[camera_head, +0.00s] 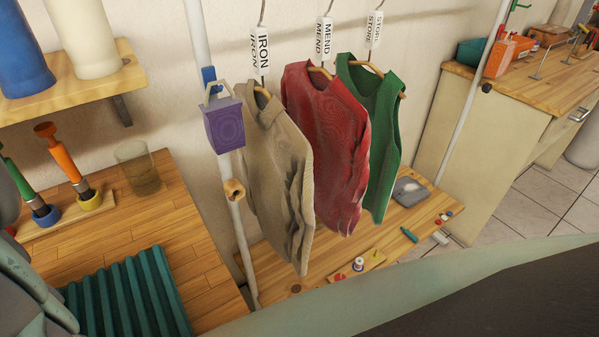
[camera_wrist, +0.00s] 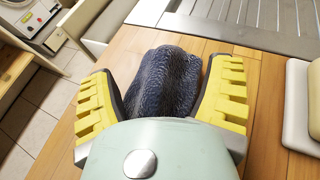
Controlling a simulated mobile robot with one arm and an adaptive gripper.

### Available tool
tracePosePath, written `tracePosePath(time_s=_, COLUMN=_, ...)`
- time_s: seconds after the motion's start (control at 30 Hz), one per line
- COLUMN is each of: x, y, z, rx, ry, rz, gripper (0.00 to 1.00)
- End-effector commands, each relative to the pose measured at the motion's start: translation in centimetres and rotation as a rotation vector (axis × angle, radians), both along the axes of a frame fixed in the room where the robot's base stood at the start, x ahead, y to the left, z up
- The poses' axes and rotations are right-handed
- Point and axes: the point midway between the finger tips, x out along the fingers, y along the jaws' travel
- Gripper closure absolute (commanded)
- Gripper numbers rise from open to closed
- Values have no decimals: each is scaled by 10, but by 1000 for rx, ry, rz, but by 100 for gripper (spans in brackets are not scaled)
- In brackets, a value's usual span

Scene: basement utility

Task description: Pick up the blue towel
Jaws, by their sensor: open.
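A dark blue, ribbed, rolled or folded towel (camera_wrist: 167,82) lies on a wooden surface in the wrist view. My gripper (camera_wrist: 165,95) is open, with a yellow padded finger on each side of the towel. The near end of the towel is hidden behind my gripper's pale green body. I cannot tell whether the fingers touch it. In the head view the towel and my gripper's fingers do not show.
In the wrist view, pale folded items (camera_wrist: 299,105) lie to the right on the wooden top (camera_wrist: 267,125), and a grooved metal drainer (camera_wrist: 255,22) is behind. In the head view, a rail holds tan (camera_head: 277,165), red (camera_head: 325,140) and green (camera_head: 378,150) garments.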

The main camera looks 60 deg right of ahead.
Motion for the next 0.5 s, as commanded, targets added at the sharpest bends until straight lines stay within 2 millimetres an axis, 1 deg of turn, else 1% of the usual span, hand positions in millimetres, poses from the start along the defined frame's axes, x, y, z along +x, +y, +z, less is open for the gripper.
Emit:
tracePosePath(time_s=0.03, x=0, y=0, z=0, rx=0, ry=0, rz=0, gripper=27)
tracePosePath(time_s=0.07, x=0, y=0, z=0, rx=0, ry=0, rz=0, gripper=30)
tracePosePath(time_s=0.5, x=0, y=-1, z=-1, rx=-3, ry=1, rz=-2, gripper=76)
